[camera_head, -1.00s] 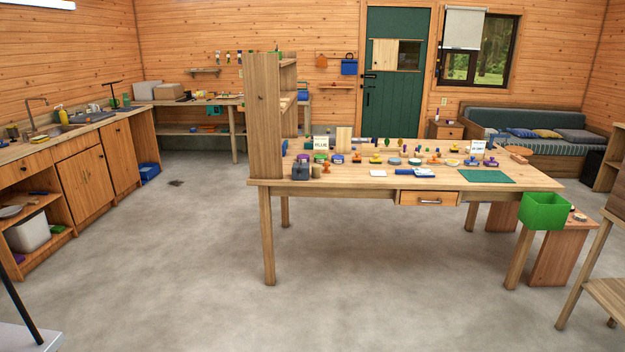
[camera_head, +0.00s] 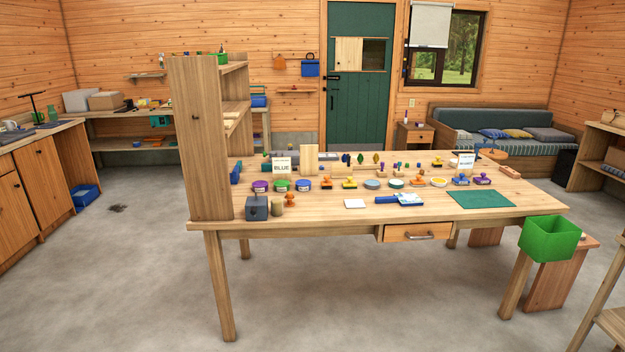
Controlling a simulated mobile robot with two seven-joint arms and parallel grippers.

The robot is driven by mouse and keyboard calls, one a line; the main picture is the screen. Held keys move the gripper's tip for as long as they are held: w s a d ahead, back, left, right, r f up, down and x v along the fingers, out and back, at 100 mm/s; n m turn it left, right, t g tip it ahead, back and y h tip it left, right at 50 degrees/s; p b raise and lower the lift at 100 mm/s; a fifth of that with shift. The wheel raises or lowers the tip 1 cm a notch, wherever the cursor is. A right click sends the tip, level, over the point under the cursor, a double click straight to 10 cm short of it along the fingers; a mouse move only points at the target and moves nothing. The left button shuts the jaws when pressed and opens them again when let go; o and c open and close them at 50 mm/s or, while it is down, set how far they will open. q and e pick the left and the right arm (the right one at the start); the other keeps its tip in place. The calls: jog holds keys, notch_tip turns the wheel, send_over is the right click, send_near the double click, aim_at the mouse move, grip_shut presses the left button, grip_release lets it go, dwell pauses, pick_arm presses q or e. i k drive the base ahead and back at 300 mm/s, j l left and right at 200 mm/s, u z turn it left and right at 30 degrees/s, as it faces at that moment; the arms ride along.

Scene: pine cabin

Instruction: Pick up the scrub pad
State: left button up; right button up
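I cannot make out a scrub pad for certain at this distance. On the left counter (camera_head: 60,128), a dark flat thing and a few small objects stand near the frame edge, too small to tell apart. Small items also stand on the bench along the back wall (camera_head: 125,113). Neither of my grippers is in view.
A wooden table (camera_head: 415,213) with stamps, ink pads and a green mat (camera_head: 481,199) fills the centre. A tall wooden shelf (camera_head: 200,140) stands on its left end. A green bin (camera_head: 549,238) is at its right corner.

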aim_at(350, 185)
jog(key=i+l+z, duration=0.15)
jog(key=i, duration=1.2)
jog(key=i+l+u, duration=0.7)
jog(key=i+j, duration=0.05)
jog(key=i, duration=0.05)
